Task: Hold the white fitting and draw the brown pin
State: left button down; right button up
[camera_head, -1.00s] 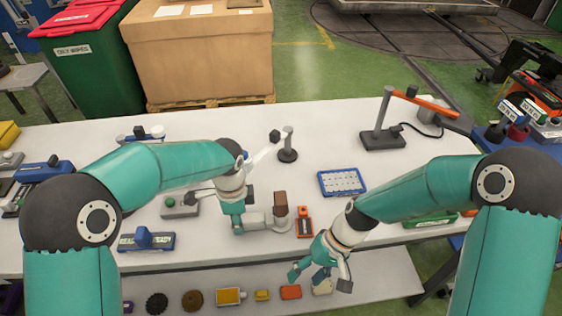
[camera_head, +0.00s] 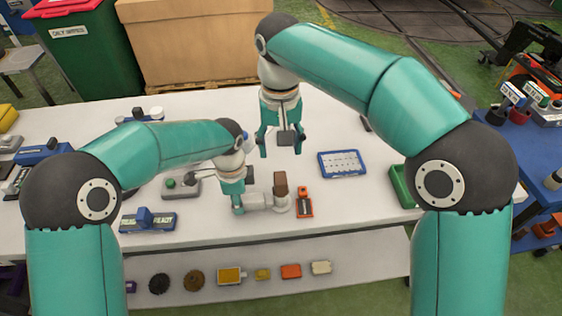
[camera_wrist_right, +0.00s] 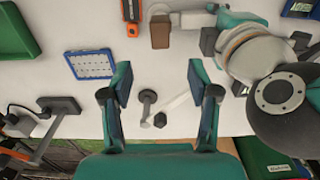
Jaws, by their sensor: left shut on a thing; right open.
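The white fitting (camera_head: 258,200) lies on the white table in the head view. The brown pin (camera_head: 280,182) stands upright in the fitting's round right end, its block-like head showing. My left gripper (camera_head: 238,207) is shut on the fitting's left end. My right gripper (camera_head: 282,146) is open and empty, pointing down above the table, behind the pin in the picture. In the right wrist view, the brown pin (camera_wrist_right: 160,32) and white fitting (camera_wrist_right: 185,18) are at the top, beyond the open fingers of the right gripper (camera_wrist_right: 164,92). The pin's lower part is hidden.
An orange-and-black tool (camera_head: 304,203) lies just right of the pin. A blue tray (camera_head: 342,164) and green bin (camera_head: 402,188) are farther right. A grey button box (camera_head: 180,187) sits left.

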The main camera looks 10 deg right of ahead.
aim_at(281, 177)
notch_tip(281, 177, down, 11)
jog(key=shift+f, duration=0.15)
dwell(0.4)
grip_shut()
dwell(0.5)
